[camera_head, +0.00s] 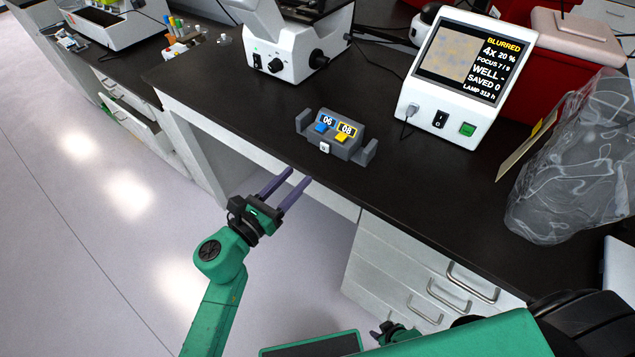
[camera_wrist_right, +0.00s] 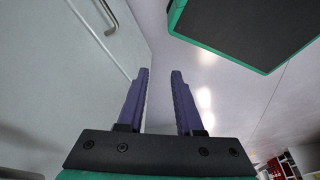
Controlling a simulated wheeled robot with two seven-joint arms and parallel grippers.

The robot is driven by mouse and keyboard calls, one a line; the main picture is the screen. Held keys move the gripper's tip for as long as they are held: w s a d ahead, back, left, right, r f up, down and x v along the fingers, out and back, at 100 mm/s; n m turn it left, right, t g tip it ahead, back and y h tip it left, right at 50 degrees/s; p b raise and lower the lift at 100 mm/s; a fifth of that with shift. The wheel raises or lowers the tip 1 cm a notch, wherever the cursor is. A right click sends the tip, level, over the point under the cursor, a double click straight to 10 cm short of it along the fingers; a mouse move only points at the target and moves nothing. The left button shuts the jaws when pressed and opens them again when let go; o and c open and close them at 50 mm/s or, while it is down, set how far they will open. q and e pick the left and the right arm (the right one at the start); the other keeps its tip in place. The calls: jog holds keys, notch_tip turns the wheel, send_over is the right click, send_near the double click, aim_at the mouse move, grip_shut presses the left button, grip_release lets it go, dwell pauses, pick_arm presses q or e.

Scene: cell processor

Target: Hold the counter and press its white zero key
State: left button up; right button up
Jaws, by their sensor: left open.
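The counter (camera_head: 345,147) is a small dark grey device near the front edge of the black bench. It has two displays reading 06 and 08, a blue key (camera_head: 321,128), a yellow key (camera_head: 341,138) and a white zero key (camera_head: 325,148) low on its front. My left gripper (camera_head: 297,178) is open and empty, just off the bench edge, below and left of the counter, not touching it. My right gripper shows in the right wrist view (camera_wrist_right: 160,75), open with nothing between its fingers. In the head view it is low, beneath the bench front, mostly hidden by my arm.
A white monitor unit (camera_head: 467,75) with a screen stands right of the counter. A microscope (camera_head: 290,50) stands behind it. A clear plastic bag (camera_head: 575,165) lies at the right. White drawers (camera_head: 420,275) are under the bench (camera_head: 240,100). Bare bench surrounds the counter.

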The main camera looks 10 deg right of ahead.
aim_at(365, 153)
jog(key=w+a+r+n+t+y, duration=0.1)
jog(key=w+a+r+t, duration=0.2)
jog(key=w+a+r, duration=0.35)
jog(key=w+a+r+n+t+y, duration=0.1)
jog(key=w+a+r+t, duration=0.2)
jog(key=w, duration=0.6)
jog(key=w+a+r+m+t, duration=0.1)
jog(key=w+a+r+t, duration=0.25)
jog(key=r, duration=0.35)
jog(key=w+a+r+t, duration=0.3)
jog(key=w+r+t, duration=0.15)
jog(key=r, duration=0.35)
jog(key=d+r+m+g+h, duration=0.25)
jog(key=r+m+h, duration=0.5)
jog(key=r, duration=0.55)
jog(key=d+r+m+g+h, duration=0.25)
jog(key=r+m+h, duration=0.35)
jog(key=r+h, duration=0.5)
jog(key=w+d, duration=0.3)
jog(key=w+d+r+y, duration=0.1)
jog(key=w+d, duration=0.2)
jog(key=w+d+y, duration=0.1)
jog(key=w+d, duration=0.2)
jog(key=shift+d+r, duration=0.25)
jog(key=shift+r, duration=0.1)
jog(key=shift+c, duration=0.3)
jog(key=shift+s, duration=0.1)
grip_shut()
